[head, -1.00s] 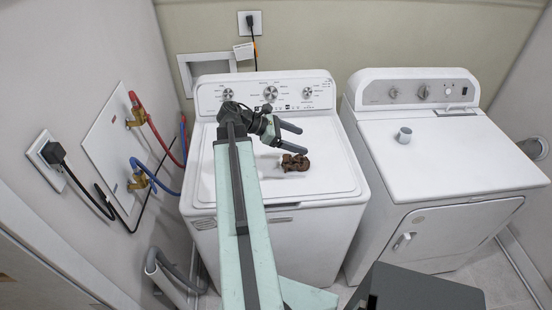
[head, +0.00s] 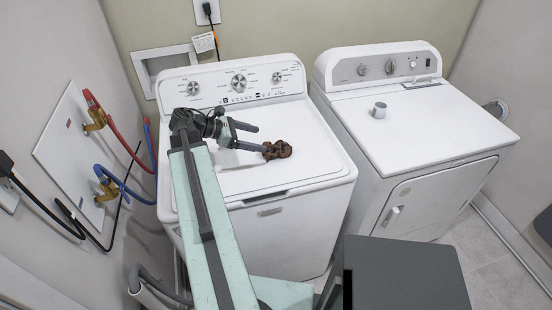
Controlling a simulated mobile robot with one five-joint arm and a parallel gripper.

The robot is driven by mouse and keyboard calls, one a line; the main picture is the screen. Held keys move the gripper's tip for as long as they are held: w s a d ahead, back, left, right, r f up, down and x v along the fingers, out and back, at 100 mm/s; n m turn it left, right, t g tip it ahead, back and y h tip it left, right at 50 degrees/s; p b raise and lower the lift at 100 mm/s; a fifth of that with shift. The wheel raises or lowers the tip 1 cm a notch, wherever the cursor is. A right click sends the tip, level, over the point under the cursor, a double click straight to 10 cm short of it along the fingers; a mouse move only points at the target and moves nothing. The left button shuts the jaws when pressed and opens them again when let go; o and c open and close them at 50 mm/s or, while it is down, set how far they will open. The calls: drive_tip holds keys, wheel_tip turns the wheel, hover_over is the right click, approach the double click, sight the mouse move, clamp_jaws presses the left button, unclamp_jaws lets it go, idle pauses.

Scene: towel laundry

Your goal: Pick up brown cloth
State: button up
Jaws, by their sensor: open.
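The brown cloth (head: 278,150) lies crumpled in a small heap on the white lid of the left washing machine (head: 262,180). My gripper (head: 262,139) is over the lid, to the left of the cloth, with its fingers pointing right. The fingers are open and apart. The nearer fingertip is at the cloth's left edge in the picture; I cannot tell whether it touches. The farther finger ends above and left of the cloth.
A second white machine (head: 440,125) stands to the right with a small grey cup (head: 379,110) on top. The washer's control panel with knobs (head: 238,83) rises behind the lid. Red and blue hoses (head: 118,183) are on the left wall. The lid around the cloth is clear.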

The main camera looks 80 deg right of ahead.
sight(273, 149)
wheel_tip(273, 149, down, 3)
drive_tip(key=shift+w+f+b, duration=0.1)
drive_tip(key=shift+b, duration=0.85)
drive_tip(key=shift+b+x, duration=0.5)
drive_tip(key=shift+x, duration=0.55)
drive_tip(key=shift+s+d, duration=0.1)
drive_tip(key=shift+s, duration=0.2)
drive_tip(key=b+x, duration=0.1)
drive_tip(key=x, duration=0.1)
drive_tip(key=b+x, duration=0.2)
drive_tip(key=x, duration=0.1)
drive_tip(key=shift+w+f, duration=0.2)
drive_tip(key=shift+f, duration=0.05)
drive_tip(key=shift+s+d, duration=0.15)
drive_tip(key=shift+s, duration=0.05)
drive_tip(key=shift+r, duration=0.15)
drive_tip(key=c, duration=1.4)
wheel_tip(273, 149, up, 10)
drive_tip(key=p, duration=1)
drive_tip(key=shift+c, duration=0.2)
